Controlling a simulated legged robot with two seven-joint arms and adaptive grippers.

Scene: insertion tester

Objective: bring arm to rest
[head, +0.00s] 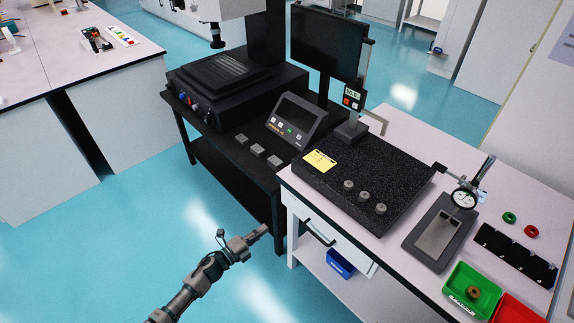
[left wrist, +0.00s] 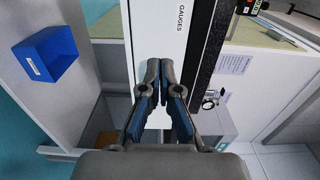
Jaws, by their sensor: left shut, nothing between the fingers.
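My left gripper (head: 262,231) is in the lower middle of the head view, its arm coming in from the bottom left. It is in front of the white bench, over the open floor, and touches nothing that I can see. In the left wrist view its two fingers (left wrist: 160,75) are closed together with nothing between them. Beyond the fingertips is a white drawer front marked GAUGES (left wrist: 170,25). My right gripper does not show in either view.
The white bench (head: 405,135) carries a black granite plate (head: 395,175) with several small grey cylinders, a dial gauge stand (head: 464,197) and a green bin (head: 485,285). A blue bin (head: 341,263) sits below. A black machine table (head: 215,150) stands left of the bench. Open floor (head: 130,230) lies left.

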